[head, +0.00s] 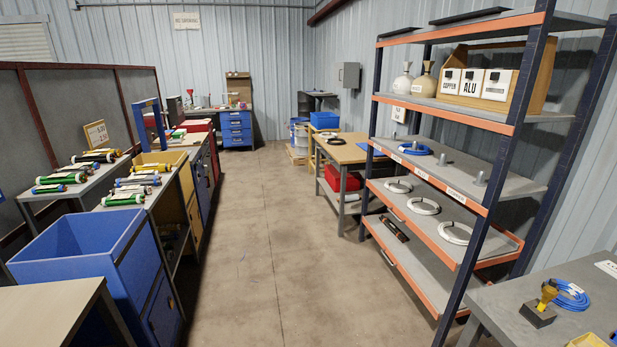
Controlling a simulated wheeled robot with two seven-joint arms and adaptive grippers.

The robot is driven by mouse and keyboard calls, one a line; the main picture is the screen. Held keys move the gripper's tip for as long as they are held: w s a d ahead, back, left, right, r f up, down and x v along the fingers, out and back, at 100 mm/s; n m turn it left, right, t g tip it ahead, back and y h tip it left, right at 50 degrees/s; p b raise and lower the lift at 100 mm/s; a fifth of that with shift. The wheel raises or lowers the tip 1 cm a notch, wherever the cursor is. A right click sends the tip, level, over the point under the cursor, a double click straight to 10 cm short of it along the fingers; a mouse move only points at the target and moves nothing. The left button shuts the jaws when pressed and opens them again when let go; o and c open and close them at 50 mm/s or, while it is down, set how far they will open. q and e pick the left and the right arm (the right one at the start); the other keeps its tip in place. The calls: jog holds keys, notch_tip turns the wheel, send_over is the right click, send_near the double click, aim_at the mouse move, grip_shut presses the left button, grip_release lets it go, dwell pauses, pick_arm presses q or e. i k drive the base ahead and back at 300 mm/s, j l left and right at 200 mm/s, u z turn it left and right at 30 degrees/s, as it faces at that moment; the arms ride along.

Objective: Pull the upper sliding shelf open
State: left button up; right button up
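A rack (470,190) with dark blue uprights and orange beams stands on the right. The upper sliding shelf (420,235) is low in it, a grey board with an orange front edge and what looks like a small handle. Several white cable rings (423,206) lie on it. I cannot tell for sure whether it is pulled out at all. A lower sliding shelf (432,275) is below it, with a dark rod-like piece (393,229) on it. Neither of my grippers is in view.
A grey table (500,305) with a blue cable coil (568,295) stands front right. A wooden-topped bench (350,150) is beyond the rack. The floor aisle (265,230) between is clear.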

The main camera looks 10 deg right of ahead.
aim_at(496, 244)
jog(key=i+j+z, duration=0.2)
jog(key=i, duration=0.6)
jog(key=i+j+z, duration=0.15)
jog(key=i+z, duration=0.35)
jog(key=i+j+z, duration=1.15)
jog(key=j+z, duration=0.3)
